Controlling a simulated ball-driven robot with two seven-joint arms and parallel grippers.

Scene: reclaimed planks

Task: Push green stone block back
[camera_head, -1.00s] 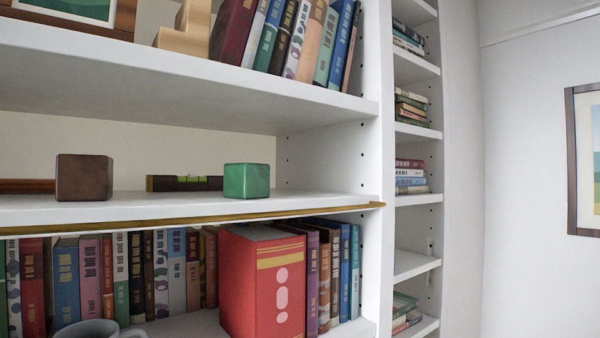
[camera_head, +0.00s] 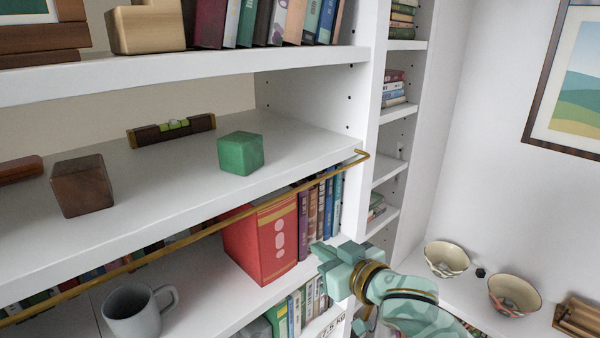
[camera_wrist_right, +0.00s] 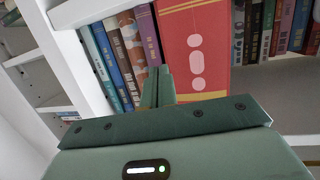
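The green stone block (camera_head: 241,153) sits on the middle shelf (camera_head: 300,150), right of centre and a little behind the front edge. My right gripper (camera_head: 322,256) is below and to the right of the block, apart from it, in front of the lower book shelf. In the right wrist view its two fingers (camera_wrist_right: 157,87) lie together with nothing seen between them, in front of the red book (camera_wrist_right: 195,50). The block does not show in the wrist view. My left gripper is not in view.
A brown block (camera_head: 82,186) stands left on the same shelf. A spirit level (camera_head: 172,130) lies behind, left of the green block. A brass rail (camera_head: 220,220) runs along the shelf front. A grey mug (camera_head: 135,312) and bowls (camera_head: 446,258) are lower.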

